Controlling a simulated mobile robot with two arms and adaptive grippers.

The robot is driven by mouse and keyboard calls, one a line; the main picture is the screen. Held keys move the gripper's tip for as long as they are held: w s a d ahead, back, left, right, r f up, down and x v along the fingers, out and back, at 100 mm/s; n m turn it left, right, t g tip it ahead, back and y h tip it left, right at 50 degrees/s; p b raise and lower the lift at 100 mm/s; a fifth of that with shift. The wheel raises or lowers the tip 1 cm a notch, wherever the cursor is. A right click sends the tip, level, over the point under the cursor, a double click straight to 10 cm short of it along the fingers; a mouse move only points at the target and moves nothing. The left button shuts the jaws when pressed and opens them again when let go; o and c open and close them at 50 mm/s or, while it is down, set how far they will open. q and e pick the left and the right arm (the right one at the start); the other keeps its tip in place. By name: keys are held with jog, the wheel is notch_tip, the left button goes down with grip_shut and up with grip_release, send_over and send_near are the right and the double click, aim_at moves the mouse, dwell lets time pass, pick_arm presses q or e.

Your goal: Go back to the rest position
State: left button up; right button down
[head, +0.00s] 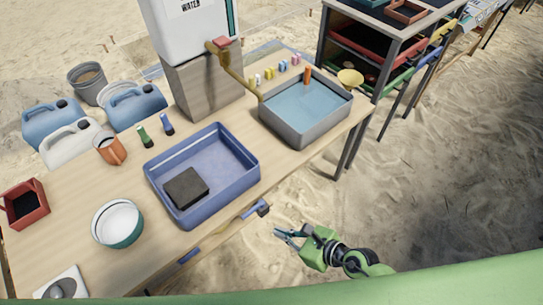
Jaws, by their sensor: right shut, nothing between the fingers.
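My right gripper (289,236) is at the lower middle of the head view, on a green arm coming in from the right. It is shut and empty, over the sand just off the front edge of the wooden table (85,205). It appears apart from the table and touches nothing that I can see. My left gripper is not in view.
On the table are a blue tray (245,178) with a dark block (186,188), a grey basin (310,138) of water, a bowl (118,224) and a red box (24,204). Blue clamps (256,210) stick out at the front edge. Open sand (450,190) lies right.

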jog(key=s+d+f+m+t+h+b, duration=0.1)
jog(key=d+f+m+h, duration=0.2)
jog(key=d+f+m, duration=0.6)
jog(key=d+f+m+h, duration=0.25)
jog(key=f+m, duration=0.55)
jog(key=m, duration=0.5)
jog(key=s+d+f+m+g+h, duration=0.3)
jog(key=s+d+f+m, duration=0.4)
jog(key=s+f+m, duration=0.45)
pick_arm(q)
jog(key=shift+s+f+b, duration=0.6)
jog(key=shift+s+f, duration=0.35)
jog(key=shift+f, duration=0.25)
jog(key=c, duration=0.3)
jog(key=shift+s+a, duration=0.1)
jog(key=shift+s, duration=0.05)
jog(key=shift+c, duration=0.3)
pick_arm(e)
jog(key=s+f+m+g, duration=0.2)
jog(key=s+m, duration=0.3)
jog(key=s, duration=0.3)
jog(key=s+a+f+m+g, duration=0.1)
jog(key=s+f+m+g, duration=0.1)
jog(key=s+m, duration=0.3)
jog(key=s+f, duration=0.1)
jog(key=s, duration=0.2)
jog(key=shift+s+f, duration=0.2)
jog(key=shift+f, duration=0.05)
